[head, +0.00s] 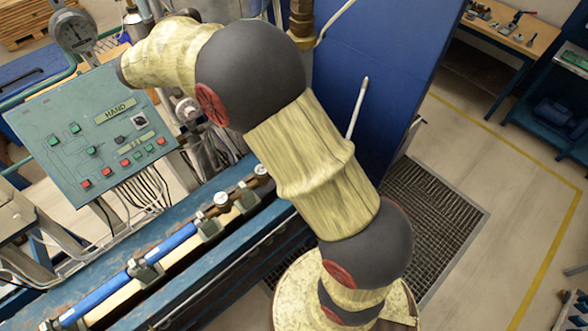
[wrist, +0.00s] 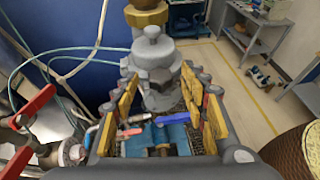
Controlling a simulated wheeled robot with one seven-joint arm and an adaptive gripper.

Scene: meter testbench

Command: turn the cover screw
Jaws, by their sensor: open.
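In the wrist view, a grey metal fitting (wrist: 158,75) with a stepped round knob (wrist: 152,42) on top stands upright ahead. The knob looks like the cover screw, though I cannot be sure. My gripper (wrist: 160,82) is open, its yellow-padded fingers to the left and right of the fitting in the picture. I cannot tell whether the pads touch it or how deep it lies between them. In the head view, my arm crosses the middle, and I cannot make out the fingers or the knob there.
A brass fitting (wrist: 147,15) is behind the knob. Red-handled valves (wrist: 30,105) and thin hoses are at left. The head view shows a control panel (head: 85,140), a dial gauge (head: 73,32), a blue pipe (head: 118,285) and a tall blue panel (head: 385,75). Open floor is at right.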

